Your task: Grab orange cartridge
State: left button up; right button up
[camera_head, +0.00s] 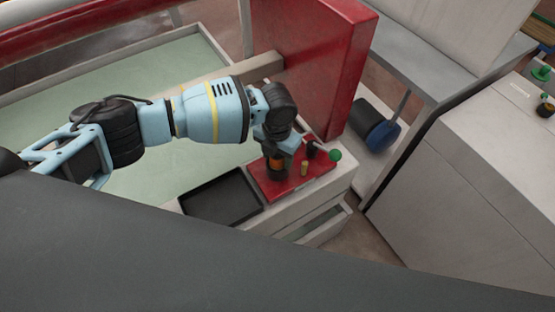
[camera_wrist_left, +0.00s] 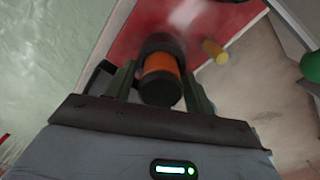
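The orange cartridge (camera_wrist_left: 160,66) with black ends is between the two fingers of my left gripper (camera_wrist_left: 158,85) in the left wrist view. In the head view the cartridge (camera_head: 277,164) shows under my left gripper (camera_head: 279,155), over the red surface on the cabinet. The fingers lie close along both sides of it. I cannot tell whether they press on it or whether its base touches the surface. My right gripper is not in view.
A small yellow cylinder (camera_head: 304,168) and a green knob (camera_head: 335,155) are just right of the cartridge. A black tray (camera_head: 222,197) lies to the left. A tall red panel (camera_head: 312,65) rises behind. A blue-rimmed black roller (camera_head: 376,129) is farther right.

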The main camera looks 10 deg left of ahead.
pick_arm(q)
jog(key=c, duration=0.8)
jog(key=shift+r, duration=5.05)
jog(key=shift+c, duration=0.2)
